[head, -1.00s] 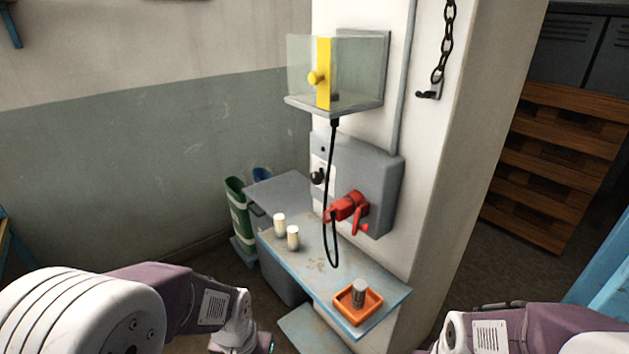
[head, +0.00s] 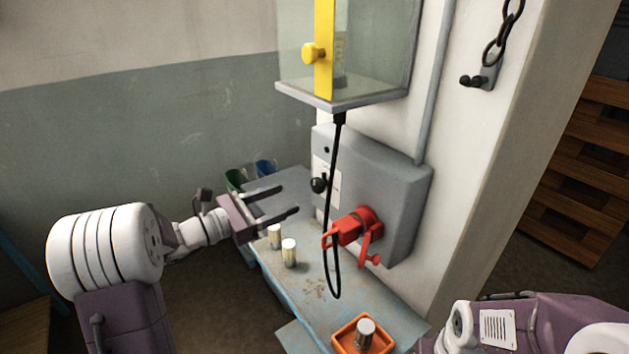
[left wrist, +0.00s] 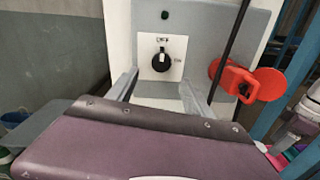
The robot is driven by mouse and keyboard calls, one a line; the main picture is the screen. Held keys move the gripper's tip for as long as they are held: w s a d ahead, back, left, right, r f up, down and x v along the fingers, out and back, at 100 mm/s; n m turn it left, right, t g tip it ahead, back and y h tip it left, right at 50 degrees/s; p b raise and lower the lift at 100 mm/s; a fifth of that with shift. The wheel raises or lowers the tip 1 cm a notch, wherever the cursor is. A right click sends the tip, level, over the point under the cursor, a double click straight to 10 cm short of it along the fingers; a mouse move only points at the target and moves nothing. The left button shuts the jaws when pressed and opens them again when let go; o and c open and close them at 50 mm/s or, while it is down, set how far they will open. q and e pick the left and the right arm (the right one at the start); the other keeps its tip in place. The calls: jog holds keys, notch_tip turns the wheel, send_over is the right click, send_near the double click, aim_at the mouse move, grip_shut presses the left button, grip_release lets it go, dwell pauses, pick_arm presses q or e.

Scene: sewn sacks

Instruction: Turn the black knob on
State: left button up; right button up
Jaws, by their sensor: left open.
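The black knob (head: 319,185) sits on a white label plate on the grey wall box (head: 400,190). In the left wrist view the knob (left wrist: 161,60) shows face-on, with a white pointer mark standing about upright below small lettering. My left gripper (head: 291,199) is open and empty, left of the knob and apart from it, its fingers pointing toward the box. In the left wrist view its two fingers (left wrist: 157,85) reach up on either side below the knob. My right arm shows at the lower right, but its gripper is out of view.
A red handle (head: 350,228) juts from the box right of the knob. A black cable (head: 331,260) hangs in a loop before the box. Two pale cylinders (head: 289,253) stand on the bench below my left gripper. An orange tray (head: 345,345) holds another cylinder. A clear case (head: 375,50) hangs above.

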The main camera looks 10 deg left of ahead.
aim_at(314, 187)
pick_arm(q)
jog(key=p+x, duration=0.1)
jog(key=x, duration=0.8)
jog(key=shift+d+r, duration=0.1)
jog(key=shift+s, duration=0.1)
grip_shut()
